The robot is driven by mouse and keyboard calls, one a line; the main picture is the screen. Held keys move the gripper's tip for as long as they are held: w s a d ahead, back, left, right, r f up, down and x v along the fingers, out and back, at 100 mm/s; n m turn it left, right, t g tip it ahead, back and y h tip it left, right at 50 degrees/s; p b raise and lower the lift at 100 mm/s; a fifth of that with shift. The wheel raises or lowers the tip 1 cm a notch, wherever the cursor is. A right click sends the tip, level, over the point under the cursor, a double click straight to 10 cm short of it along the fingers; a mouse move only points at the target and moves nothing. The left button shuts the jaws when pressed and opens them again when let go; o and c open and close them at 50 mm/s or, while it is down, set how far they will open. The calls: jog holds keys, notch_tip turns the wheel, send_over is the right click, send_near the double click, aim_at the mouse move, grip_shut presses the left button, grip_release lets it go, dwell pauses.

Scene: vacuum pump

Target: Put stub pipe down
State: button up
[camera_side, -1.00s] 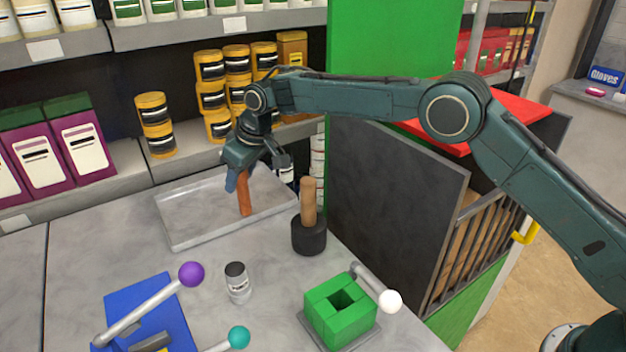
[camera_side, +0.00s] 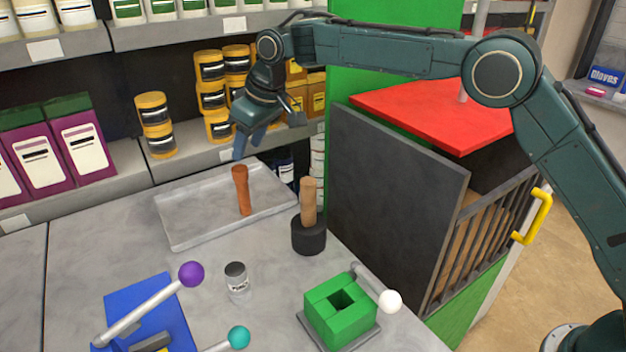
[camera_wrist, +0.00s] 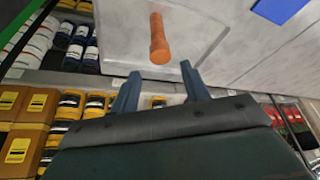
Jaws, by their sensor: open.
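The stub pipe (camera_side: 241,190) is a slim orange-brown piece standing upright on the pale grey tray (camera_side: 181,239) at the back of the bench. It also shows in the wrist view (camera_wrist: 159,38), beyond the fingertips. My gripper (camera_side: 245,143) is above the pipe and apart from it. In the wrist view its two fingers (camera_wrist: 160,78) are spread with nothing between them. I see no hand contact with the pipe in either view.
A black mallet with a wooden handle (camera_side: 309,238) stands right of the tray. A small grey can (camera_side: 237,279), a green block fixture (camera_side: 338,312) and a blue fixture with a purple-knobbed lever (camera_side: 150,305) are nearer. Shelves with yellow cans (camera_side: 158,140) stand behind.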

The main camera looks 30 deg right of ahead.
jog(key=shift+v, duration=1.4)
jog(key=s+d+r+m+t+h, duration=0.1)
jog(key=s+d+r+m, duration=0.1)
jog(key=s+d+r, duration=0.5)
jog(key=s+d+r+m, duration=0.1)
jog(key=s+d+r, duration=0.3)
jog(key=s+d, duration=0.65)
jog(key=s+d+f+m, duration=0.1)
jog(key=s+d+f, duration=0.2)
jog(key=s, duration=0.9)
jog(key=s+d+f+m+h, duration=0.1)
jog(key=s+d+f, duration=0.3)
jog(key=s, duration=0.9)
jog(key=shift+s+f+m+t, duration=0.4)
jog(key=shift+f+m, duration=0.1)
jog(key=shift+f, duration=0.45)
jog(key=shift+w+d, duration=0.1)
